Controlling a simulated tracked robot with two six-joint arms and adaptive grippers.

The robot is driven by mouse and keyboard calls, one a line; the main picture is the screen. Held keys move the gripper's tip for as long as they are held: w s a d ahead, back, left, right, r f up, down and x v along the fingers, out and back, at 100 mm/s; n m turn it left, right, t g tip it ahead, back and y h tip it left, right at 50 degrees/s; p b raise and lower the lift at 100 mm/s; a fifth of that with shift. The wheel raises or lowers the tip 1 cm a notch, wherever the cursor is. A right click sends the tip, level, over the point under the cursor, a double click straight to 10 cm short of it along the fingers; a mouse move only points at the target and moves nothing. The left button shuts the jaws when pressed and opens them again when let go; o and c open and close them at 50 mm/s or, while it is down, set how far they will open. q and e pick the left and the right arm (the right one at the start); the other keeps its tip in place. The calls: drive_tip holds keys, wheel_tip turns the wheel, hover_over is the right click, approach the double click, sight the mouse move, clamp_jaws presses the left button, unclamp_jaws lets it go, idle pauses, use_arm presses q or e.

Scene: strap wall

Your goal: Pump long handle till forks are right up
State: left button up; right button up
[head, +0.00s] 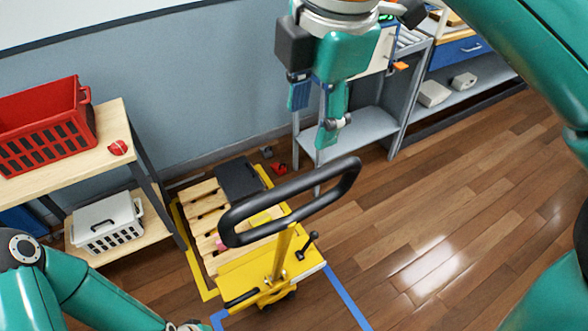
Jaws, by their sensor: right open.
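A yellow pallet truck (262,268) stands low in the middle of the head view. Its long handle (285,240) rises toward me and ends in a black loop grip (347,187). A small black lever (308,246) shows beside the handle. The forks are hidden at the wooden pallet (206,208), so their height cannot be told. My right gripper (314,118) is open and empty, and appears above and behind the loop in the picture, apart from it. My left arm enters at lower left; its gripper is out of frame.
A black box (239,179) lies on the pallet. Yellow and blue floor lines surround it. At left, a shelf (95,160) holds a red crate (45,125) and a grey basket (107,222). A grey rack (365,122) stands behind my right gripper. The wooden floor at right is clear.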

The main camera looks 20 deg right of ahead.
sight(298, 182)
drive_tip(key=w+f+b, duration=0.1)
drive_tip(key=f, duration=0.4)
drive_tip(key=w+f, duration=0.1)
drive_tip(key=f, duration=0.4)
drive_tip(key=w+a+f+b, duration=0.1)
drive_tip(key=f, duration=0.5)
drive_tip(key=shift+b, duration=0.35)
clamp_jaws()
